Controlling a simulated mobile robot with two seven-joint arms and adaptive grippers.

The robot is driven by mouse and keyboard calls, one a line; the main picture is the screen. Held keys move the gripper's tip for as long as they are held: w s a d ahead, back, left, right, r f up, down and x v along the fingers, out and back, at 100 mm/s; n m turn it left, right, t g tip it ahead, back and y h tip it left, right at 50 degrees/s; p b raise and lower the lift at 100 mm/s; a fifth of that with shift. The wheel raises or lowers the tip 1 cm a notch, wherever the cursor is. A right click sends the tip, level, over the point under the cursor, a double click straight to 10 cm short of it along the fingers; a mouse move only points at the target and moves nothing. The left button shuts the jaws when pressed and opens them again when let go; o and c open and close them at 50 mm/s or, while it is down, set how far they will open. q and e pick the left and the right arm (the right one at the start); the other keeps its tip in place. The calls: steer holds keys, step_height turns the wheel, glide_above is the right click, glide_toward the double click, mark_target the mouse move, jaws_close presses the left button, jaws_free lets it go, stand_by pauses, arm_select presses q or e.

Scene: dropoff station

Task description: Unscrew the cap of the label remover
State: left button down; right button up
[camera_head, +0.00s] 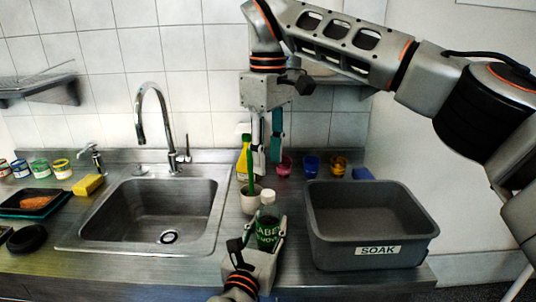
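The label remover (268,229) is a green bottle with a white cap (267,196), standing upright near the counter's front, left of the grey bin. The cap is on the bottle. My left gripper (259,239) comes in from below with its fingers on either side of the bottle, and looks shut on its body. My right gripper (267,162) points down from above, behind and above the cap in the picture. Its fingers are apart with nothing between them, and it does not touch the cap.
A grey bin marked SOAK (376,251) stands right of the bottle. A sink (150,210) with a tall tap (140,118) is left. Small coloured pots line the back.

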mark_target(268, 192)
arm_select(q)
steer(key=shift+f, duration=0.1)
arm_select(e)
steer(key=shift+m, duration=0.8)
steer(key=shift+f+m, duration=0.3)
steer(key=shift+f, duration=3.7)
jaws_close()
